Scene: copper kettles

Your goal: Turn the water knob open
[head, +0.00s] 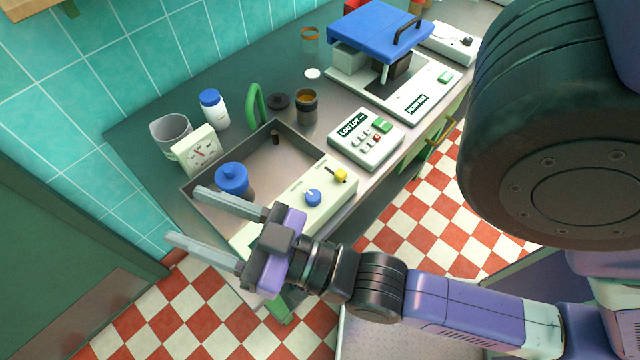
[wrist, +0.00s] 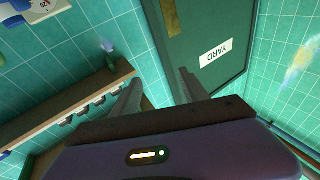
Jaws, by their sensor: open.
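A white control panel (head: 295,215) runs along the front of a grey sink-like basin (head: 265,152). It carries a round blue knob (head: 313,197) and a yellow knob (head: 340,174); their labels are too small to read, though blue suggests water.
A dial box (head: 200,150), a grey pitcher (head: 171,137) and a blue-capped bottle (head: 214,108) stand behind. A button box (head: 365,140) is to the right. The wrist view shows a green door (wrist: 205,30).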

